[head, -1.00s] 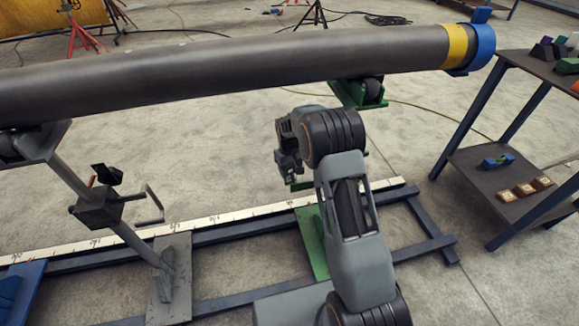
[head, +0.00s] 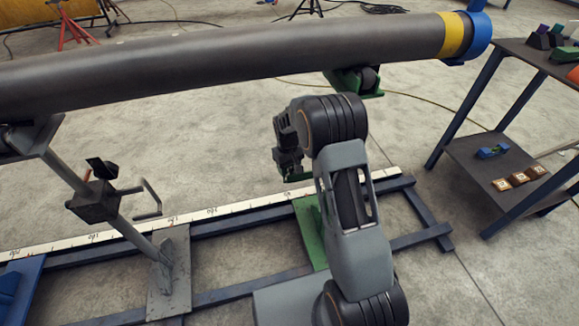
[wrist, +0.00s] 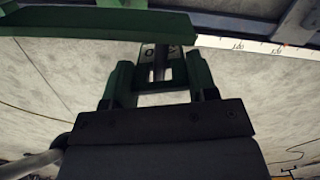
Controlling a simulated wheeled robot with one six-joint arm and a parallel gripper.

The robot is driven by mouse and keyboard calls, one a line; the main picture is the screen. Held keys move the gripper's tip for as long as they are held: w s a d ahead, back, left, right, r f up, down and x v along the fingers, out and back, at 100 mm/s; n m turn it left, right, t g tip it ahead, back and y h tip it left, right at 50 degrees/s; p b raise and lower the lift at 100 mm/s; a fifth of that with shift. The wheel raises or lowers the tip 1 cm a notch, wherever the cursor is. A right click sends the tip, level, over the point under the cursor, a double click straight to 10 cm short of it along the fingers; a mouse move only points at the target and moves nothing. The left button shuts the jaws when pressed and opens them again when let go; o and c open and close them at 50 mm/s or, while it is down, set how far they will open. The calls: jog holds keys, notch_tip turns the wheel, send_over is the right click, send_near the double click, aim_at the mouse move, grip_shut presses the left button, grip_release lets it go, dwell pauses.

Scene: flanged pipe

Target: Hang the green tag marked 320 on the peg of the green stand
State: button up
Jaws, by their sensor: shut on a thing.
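My gripper (wrist: 160,88) is shut on the green tag (wrist: 148,52). A small part of the tag's face with pale marking shows between the fingers in the wrist view; the number is not readable. A dark upright bar crosses the tag's middle; I cannot tell whether it is the peg. The green stand's roller head (head: 352,80) is under the pipe, and its green foot (head: 310,232) is on the rails in the head view. My arm hides its middle. My gripper (head: 290,155) also shows there, low beside the stand. A green bar (wrist: 90,22) crosses close in front in the wrist view.
The large grey pipe (head: 230,60) with yellow and blue bands runs above my gripper. A grey stand (head: 130,235) with a crank is at left. A shelved table (head: 500,150) with small blocks is at right. A white scale (head: 200,215) lies along the rails.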

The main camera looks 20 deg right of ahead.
dwell(0.3)
jog(key=o, duration=1)
